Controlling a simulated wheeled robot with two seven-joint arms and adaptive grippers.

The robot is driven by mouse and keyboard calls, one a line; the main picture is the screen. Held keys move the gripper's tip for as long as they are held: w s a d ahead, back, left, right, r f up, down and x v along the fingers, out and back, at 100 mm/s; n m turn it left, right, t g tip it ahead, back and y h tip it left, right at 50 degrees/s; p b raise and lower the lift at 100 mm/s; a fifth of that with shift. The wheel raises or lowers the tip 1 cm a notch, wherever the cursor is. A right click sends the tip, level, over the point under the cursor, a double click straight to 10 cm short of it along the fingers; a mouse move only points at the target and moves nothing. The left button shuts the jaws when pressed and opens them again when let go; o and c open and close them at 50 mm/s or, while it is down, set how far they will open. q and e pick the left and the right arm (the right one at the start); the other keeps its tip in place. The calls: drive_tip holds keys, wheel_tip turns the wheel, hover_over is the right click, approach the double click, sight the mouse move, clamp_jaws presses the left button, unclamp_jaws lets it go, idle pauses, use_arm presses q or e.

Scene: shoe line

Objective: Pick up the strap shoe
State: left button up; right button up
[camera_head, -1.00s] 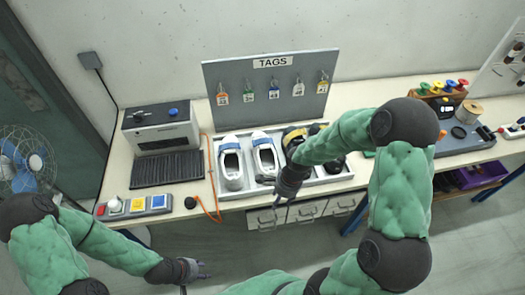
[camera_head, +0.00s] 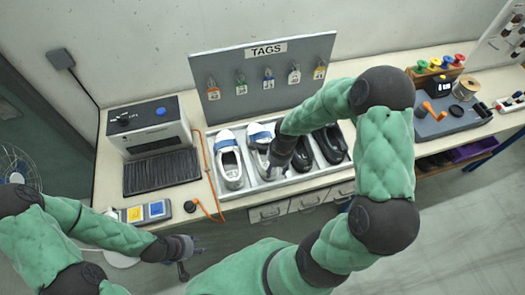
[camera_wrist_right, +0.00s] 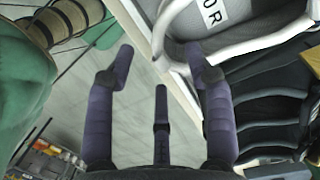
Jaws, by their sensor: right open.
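Two white shoes with blue straps lie side by side in a shallow light tray (camera_head: 242,200). The left white shoe (camera_head: 229,165) is in clear view. The right white shoe (camera_head: 259,145) is partly hidden by my right gripper (camera_head: 277,172). Which one is the strap shoe I cannot tell. My right gripper is open and empty at the tray's front part, by the right white shoe; its fingers (camera_wrist_right: 160,65) are apart in the wrist view, with part of a pale shoe beyond them. My left gripper (camera_head: 190,257) hangs low in front of the table; its jaws are unclear.
Dark shoes (camera_head: 330,146) fill the tray's right part, partly behind my right arm. A tag board (camera_head: 225,72) stands behind the tray. A machine (camera_head: 150,130) with a black ribbed plate (camera_head: 160,174) is at the left. Coloured spools (camera_head: 440,62) stand at the right.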

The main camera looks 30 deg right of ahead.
sight(271, 180)
drive_tip(key=shift+w+a+f, duration=0.15)
drive_tip(key=shift+a+f, duration=0.05)
drive_tip(key=shift+f, duration=1.15)
drive_tip(key=shift+w+a+f, duration=0.1)
drive_tip(key=shift+a+f, duration=0.05)
drive_tip(key=shift+f, duration=1.2)
clamp_jaws()
